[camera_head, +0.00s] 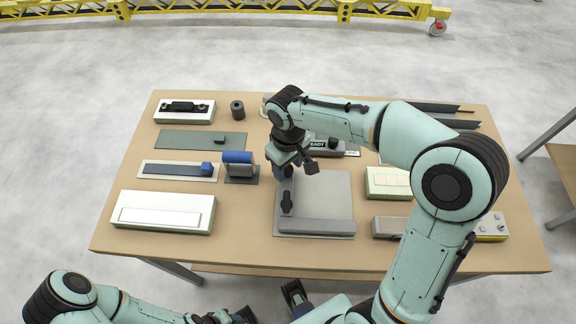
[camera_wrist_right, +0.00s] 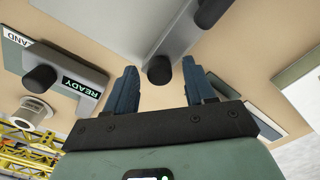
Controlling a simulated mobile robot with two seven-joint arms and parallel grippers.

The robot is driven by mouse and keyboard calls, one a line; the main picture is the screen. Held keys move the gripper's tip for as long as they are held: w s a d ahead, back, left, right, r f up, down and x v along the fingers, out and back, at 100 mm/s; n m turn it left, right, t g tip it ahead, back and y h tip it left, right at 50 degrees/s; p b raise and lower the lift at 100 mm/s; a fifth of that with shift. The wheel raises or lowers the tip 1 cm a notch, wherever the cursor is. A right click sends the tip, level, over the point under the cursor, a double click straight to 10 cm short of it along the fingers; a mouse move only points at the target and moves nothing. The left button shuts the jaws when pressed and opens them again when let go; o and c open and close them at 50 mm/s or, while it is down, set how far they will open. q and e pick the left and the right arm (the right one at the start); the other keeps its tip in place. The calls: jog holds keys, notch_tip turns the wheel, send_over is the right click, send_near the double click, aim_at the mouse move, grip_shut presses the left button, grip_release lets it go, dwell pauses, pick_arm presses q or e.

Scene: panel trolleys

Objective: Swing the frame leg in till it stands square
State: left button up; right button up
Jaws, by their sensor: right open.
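A grey frame plate (camera_head: 325,205) lies on the table. Along its left side is a narrow grey bar, seemingly the frame leg, with a black knob (camera_head: 287,203). My right gripper (camera_head: 287,172) is open at the far end of this bar and hides part of it. In the wrist view my right gripper (camera_wrist_right: 158,85) has its two blue fingers apart, with a black knob (camera_wrist_right: 158,68) in the gap between them. A second knob (camera_wrist_right: 210,12) shows farther along the bar. My left gripper (camera_head: 238,316) is partly visible at the bottom edge, its jaws unclear.
A block marked READY (camera_head: 318,144) stands just behind the plate, close to my right gripper; it also shows in the wrist view (camera_wrist_right: 78,88). A blue cylinder on a stand (camera_head: 238,158) is to the left. A cream box (camera_head: 388,184) is to the right.

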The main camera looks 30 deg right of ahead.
jog(key=shift+f, duration=0.3)
grip_shut()
jog(key=shift+d, duration=0.1)
grip_release()
notch_tip(320, 180, up, 13)
jog(key=p, duration=0.2)
jog(key=shift+r, duration=0.2)
